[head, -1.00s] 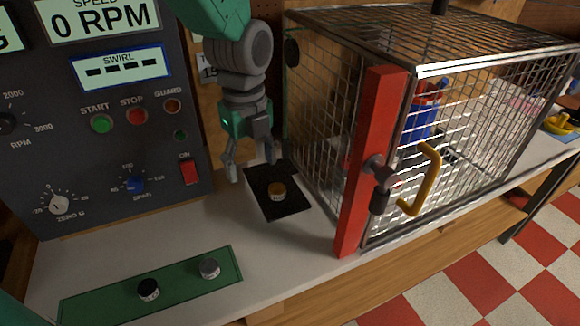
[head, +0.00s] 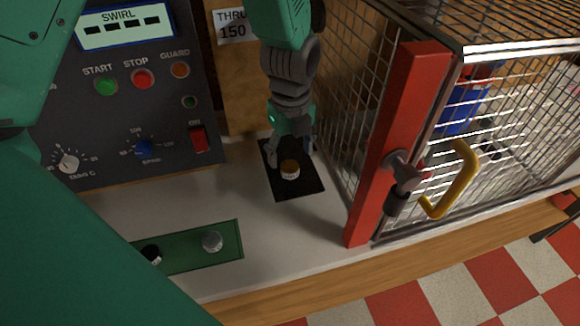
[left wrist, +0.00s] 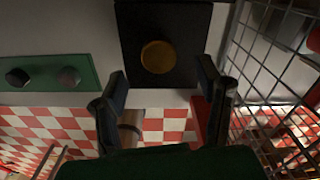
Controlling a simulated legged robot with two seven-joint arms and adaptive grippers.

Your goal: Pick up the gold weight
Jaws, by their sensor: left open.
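The gold weight (head: 289,170) is a short round piece with a gold top and a pale side. It stands upright on a black mat (head: 306,187) on the bench. In the left wrist view the gold weight (left wrist: 158,57) shows as a gold disc on the black mat (left wrist: 190,18). My left gripper (head: 290,157) is open and empty, pointing down just above and behind the weight, with its fingers spread to either side. In the left wrist view the left gripper (left wrist: 162,75) has its two fingers apart, with the weight between and beyond them. My right gripper is out of view.
A wire cage with a red post (head: 398,140) and yellow handle (head: 457,183) stands close to the right of the mat. A control panel (head: 120,120) stands at the left. A green strip (head: 190,257) holds a black and a grey weight. The bench in front is clear.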

